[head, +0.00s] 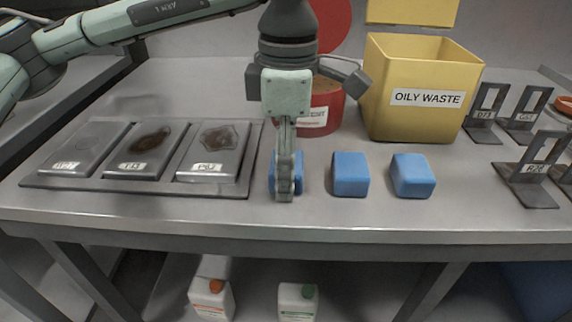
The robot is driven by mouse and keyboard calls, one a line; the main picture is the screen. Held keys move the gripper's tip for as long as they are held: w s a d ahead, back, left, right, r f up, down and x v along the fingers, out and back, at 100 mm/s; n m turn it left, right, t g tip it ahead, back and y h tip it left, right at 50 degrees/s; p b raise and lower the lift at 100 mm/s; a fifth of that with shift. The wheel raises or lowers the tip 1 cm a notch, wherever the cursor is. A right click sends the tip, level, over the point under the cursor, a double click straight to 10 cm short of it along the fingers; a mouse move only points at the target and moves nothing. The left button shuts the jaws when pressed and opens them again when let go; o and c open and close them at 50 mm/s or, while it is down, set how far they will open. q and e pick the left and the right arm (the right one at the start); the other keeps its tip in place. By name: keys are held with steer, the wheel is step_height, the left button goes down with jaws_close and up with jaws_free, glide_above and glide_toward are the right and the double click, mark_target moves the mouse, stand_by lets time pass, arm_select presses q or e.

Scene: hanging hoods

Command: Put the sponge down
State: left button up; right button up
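Three blue sponges are in the head view. The left sponge (299,173) is at the fingers of my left gripper (285,185), which points down from above. The fingers cover most of this sponge, so I cannot tell whether they are closed on it or whether it touches the table. The middle sponge (350,174) and the right sponge (413,175) rest on the grey metal table (330,216). My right gripper is not in view.
A tray (225,190) with three labelled metal plates, two stained, lies left. A red round container (328,118) and a yellow OILY WASTE bin (412,115) stand behind. Black labelled holders (527,190) stand right. Bottles (211,297) stand under the table. The front strip is clear.

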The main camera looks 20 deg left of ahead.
arm_select(q)
steer(key=o, duration=1.3)
steer(key=shift+s+f, duration=0.1)
steer(key=shift+f, duration=0.15)
steer(key=shift+c, duration=0.2)
steer(key=shift+o, duration=1.4)
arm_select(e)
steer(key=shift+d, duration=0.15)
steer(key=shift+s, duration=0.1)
arm_select(q)
steer(key=shift+r+p, duration=0.2)
steer(key=shift+p, duration=0.1)
steer(key=shift+r, duration=0.85)
step_height(320, 180, up, 11)
steer(key=shift+f, duration=0.15)
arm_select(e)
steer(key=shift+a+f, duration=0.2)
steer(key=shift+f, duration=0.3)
